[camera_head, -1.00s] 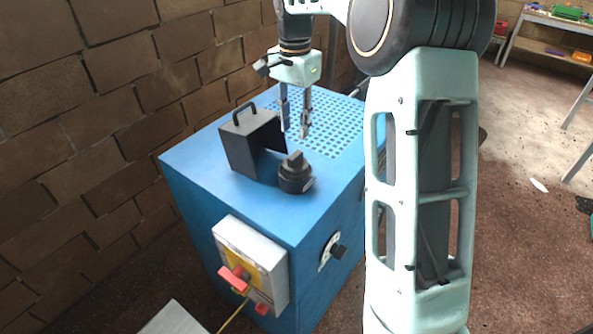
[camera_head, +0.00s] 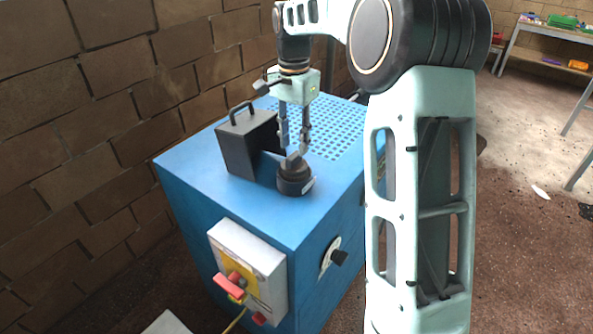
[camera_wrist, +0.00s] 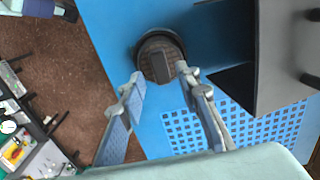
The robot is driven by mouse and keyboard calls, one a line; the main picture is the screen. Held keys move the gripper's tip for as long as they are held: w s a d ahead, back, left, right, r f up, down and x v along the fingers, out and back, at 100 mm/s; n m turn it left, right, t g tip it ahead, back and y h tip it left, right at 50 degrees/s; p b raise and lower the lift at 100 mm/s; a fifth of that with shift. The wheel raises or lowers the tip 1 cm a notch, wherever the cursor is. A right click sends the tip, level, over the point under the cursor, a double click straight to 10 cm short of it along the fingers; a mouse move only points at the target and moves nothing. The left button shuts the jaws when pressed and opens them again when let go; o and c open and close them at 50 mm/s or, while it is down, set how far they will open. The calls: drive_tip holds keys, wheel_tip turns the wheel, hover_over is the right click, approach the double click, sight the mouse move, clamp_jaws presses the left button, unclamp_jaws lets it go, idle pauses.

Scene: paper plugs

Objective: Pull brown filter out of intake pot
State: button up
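The intake pot (camera_head: 295,184) is a short, dark round cup on the blue machine top. The brown filter (camera_wrist: 153,67) sits inside it, seen from above in the wrist view, with a dark raised bar (camera_wrist: 160,66) across its middle. In the head view the bar (camera_head: 292,160) stands up above the pot's rim. My gripper (camera_head: 295,150) points down just over the pot, with its fingers apart. In the wrist view the gripper's (camera_wrist: 160,73) fingertips lie on either side of the bar, with gaps visible. I cannot tell how far above the filter they are.
A black box with a top handle (camera_head: 242,150) stands on the blue machine (camera_head: 215,197), close left of the pot. A perforated grid (camera_head: 340,123) lies behind. A grey switch box (camera_head: 262,262) with red parts and a dial (camera_head: 336,256) are on the sides. A brick wall stands left.

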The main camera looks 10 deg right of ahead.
sight(294, 155)
drive_tip(key=shift+f+b, duration=0.9)
drive_tip(key=shift+f, duration=0.9)
clamp_jaws()
